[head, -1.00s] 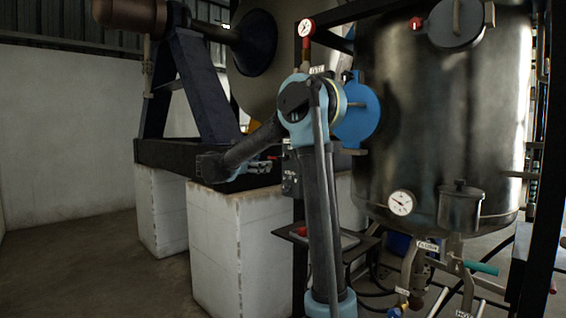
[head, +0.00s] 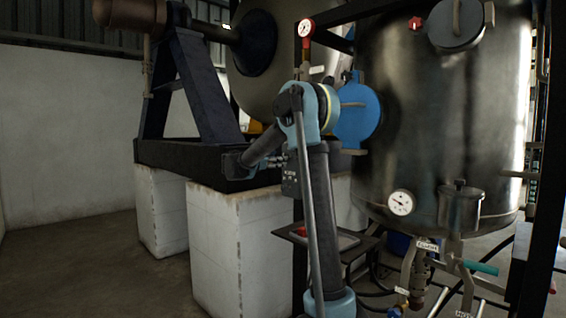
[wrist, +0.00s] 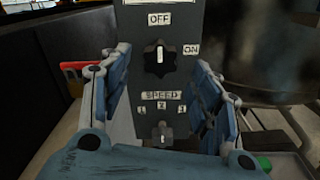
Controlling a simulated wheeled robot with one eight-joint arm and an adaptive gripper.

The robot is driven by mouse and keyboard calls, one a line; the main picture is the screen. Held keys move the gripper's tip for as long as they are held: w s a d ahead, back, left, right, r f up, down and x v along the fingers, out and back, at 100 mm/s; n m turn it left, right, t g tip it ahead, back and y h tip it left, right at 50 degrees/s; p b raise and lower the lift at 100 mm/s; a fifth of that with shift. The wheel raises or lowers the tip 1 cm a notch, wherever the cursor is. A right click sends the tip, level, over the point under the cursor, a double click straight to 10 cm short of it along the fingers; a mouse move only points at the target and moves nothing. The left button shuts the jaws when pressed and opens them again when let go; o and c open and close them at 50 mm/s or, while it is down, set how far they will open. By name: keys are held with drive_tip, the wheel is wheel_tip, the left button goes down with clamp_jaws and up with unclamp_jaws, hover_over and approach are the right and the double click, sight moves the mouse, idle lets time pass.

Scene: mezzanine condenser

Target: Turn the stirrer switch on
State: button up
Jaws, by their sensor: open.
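The stirrer panel is a dark box (wrist: 185,110) that fills the middle of the wrist view. It also shows in the head view (head: 290,180), partly behind my arm. Its upper black knob (wrist: 159,58) is the switch, with a white pointer line standing upright towards the OFF label (wrist: 159,19). The ON label (wrist: 191,49) is to its right. My gripper (wrist: 161,66) is open, with one blue finger on each side of the knob in the picture. No contact with the knob shows. In the head view the gripper is small and hard to make out.
A smaller SPEED knob (wrist: 162,133) sits below, under marks 1, 2 and 3. A red object (wrist: 75,68) is left of the gripper and a green one (wrist: 264,163) at lower right. The large dark tank (head: 440,120) stands right of my arm.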

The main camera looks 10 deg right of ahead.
drive_tip(key=shift+x, duration=2.45)
drive_tip(key=shift+c, duration=0.6)
drive_tip(key=c, duration=1)
drive_tip(key=shift+o, duration=0.2)
drive_tip(key=shift+a, duration=0.15)
